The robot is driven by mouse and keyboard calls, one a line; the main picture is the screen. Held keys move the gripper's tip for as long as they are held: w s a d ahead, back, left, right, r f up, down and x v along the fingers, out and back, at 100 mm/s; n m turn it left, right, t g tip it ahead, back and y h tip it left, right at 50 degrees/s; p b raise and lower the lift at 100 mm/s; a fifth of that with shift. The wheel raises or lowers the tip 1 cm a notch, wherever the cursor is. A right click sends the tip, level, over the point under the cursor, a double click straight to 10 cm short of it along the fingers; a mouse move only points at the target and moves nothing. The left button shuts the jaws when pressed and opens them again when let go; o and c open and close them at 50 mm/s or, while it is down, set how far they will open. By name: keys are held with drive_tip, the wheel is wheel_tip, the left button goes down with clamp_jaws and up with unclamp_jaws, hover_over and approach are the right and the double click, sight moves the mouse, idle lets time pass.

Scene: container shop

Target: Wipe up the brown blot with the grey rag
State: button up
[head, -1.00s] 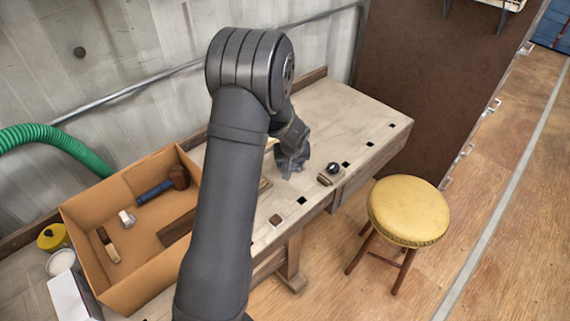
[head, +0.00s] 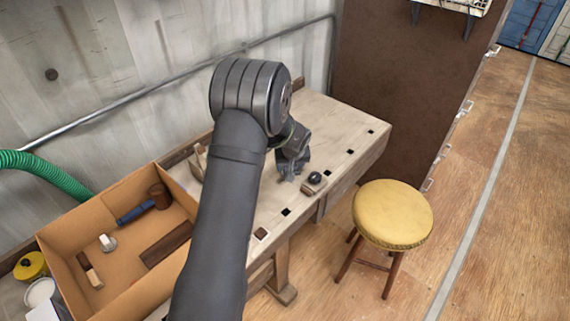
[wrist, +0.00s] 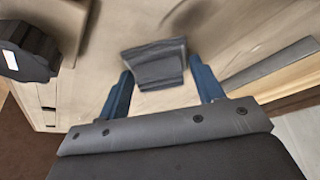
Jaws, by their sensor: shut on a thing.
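My gripper (head: 290,170) is low over the pale workbench (head: 335,118), just left of a black knob. In the wrist view its two blue fingers (wrist: 162,82) stand either side of the grey rag (wrist: 155,64), which is bunched into a small folded block between them. In the head view only a little of the rag shows at the fingertips. I cannot tell whether the rag touches the bench top. I cannot make out the brown blot in either view; the arm or the rag may hide it.
The black knob (head: 315,178) sits on a wooden block at the bench's front edge. A wooden tool (head: 198,160) stands at the back, left of my arm. A cardboard box (head: 70,217) with several tools is on the left. A yellow stool (head: 393,214) stands in front.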

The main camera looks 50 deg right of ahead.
drive_tip(key=shift+a, duration=5.45)
wheel_tip(320, 180, up, 8)
drive_tip(key=shift+d, duration=0.15)
drive_tip(key=shift+r, duration=0.1)
drive_tip(key=w+a+r+n+y, duration=0.1)
drive_tip(key=w+a+r+n, duration=0.2)
drive_tip(key=w+a, duration=0.3)
drive_tip(key=w+a+r+n+t+y, duration=0.1)
drive_tip(key=w+a+r+n+y, duration=0.2)
drive_tip(key=a, duration=0.5)
drive_tip(key=w+a+r+n, duration=0.3)
drive_tip(key=w+a+n, duration=0.15)
drive_tip(key=a, duration=0.25)
drive_tip(key=w+a+f, duration=0.2)
drive_tip(key=a, duration=0.6)
drive_tip(key=w+a+f+m, duration=0.1)
drive_tip(key=w+a+f, duration=0.1)
drive_tip(key=a, duration=0.7)
drive_tip(key=w+a+f+m+h, duration=0.1)
drive_tip(key=w+a+f, duration=0.1)
drive_tip(key=a, duration=0.7)
drive_tip(key=shift+f, duration=0.25)
drive_tip(key=shift+a+f+m, duration=0.2)
drive_tip(key=shift+a+m, duration=0.15)
drive_tip(key=shift+a, duration=0.25)
drive_tip(key=shift+d, duration=0.1)
